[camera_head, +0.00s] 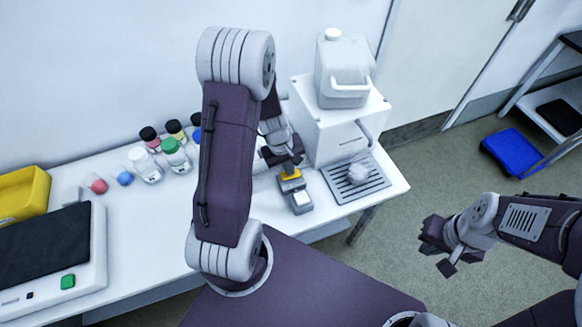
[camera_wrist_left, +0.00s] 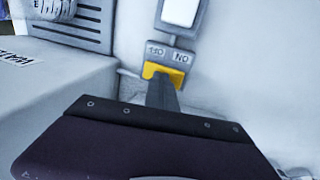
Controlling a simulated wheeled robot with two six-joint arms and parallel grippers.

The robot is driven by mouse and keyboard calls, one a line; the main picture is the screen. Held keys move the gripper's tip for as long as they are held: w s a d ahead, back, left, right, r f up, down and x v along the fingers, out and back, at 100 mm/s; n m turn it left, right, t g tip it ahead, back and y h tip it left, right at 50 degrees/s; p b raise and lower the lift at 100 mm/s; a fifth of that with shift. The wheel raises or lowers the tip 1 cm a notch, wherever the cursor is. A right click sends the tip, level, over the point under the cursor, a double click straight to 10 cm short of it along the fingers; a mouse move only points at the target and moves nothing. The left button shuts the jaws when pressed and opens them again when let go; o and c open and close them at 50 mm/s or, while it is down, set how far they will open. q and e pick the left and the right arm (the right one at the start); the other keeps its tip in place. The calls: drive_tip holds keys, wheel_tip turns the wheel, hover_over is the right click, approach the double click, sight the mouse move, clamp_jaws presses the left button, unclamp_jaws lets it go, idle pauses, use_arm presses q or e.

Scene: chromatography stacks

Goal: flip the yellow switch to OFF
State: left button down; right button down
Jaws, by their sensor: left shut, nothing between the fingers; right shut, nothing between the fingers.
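The yellow switch (camera_head: 290,175) sits on a small grey switch box (camera_head: 301,200) on the white table. In the left wrist view the yellow switch (camera_wrist_left: 154,69) lies beside a label plate (camera_wrist_left: 169,54), whose lettering appears upside down, with ON at the right. The other word is hard to read. My left gripper (camera_head: 287,165) is shut and empty right at the switch. In the left wrist view its narrow fingertips (camera_wrist_left: 161,92) overlap the switch's near edge; I cannot tell whether they touch. My right gripper (camera_head: 439,248) is shut and empty, above the floor at the right.
A white dispenser box (camera_head: 315,130) with a jug (camera_head: 343,72) stands behind the switch, with a drip tray (camera_head: 370,187) in front. Several bottles (camera_head: 145,165) stand left of my left arm. A black-topped device (camera_head: 98,255) and yellow bin (camera_head: 22,195) are at far left.

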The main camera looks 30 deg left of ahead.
use_arm(q)
drive_tip(key=r+p, duration=0.5)
drive_tip(key=shift+w+d+r+p, duration=0.2)
drive_tip(key=shift+w+r+p, duration=0.1)
drive_tip(key=shift+w+r, duration=0.1)
wheel_tip(320, 180, up, 7)
drive_tip(key=p, duration=0.1)
hover_over(297, 172)
drive_tip(key=shift+s+a+r, duration=0.15)
drive_tip(key=shift+r, duration=0.4)
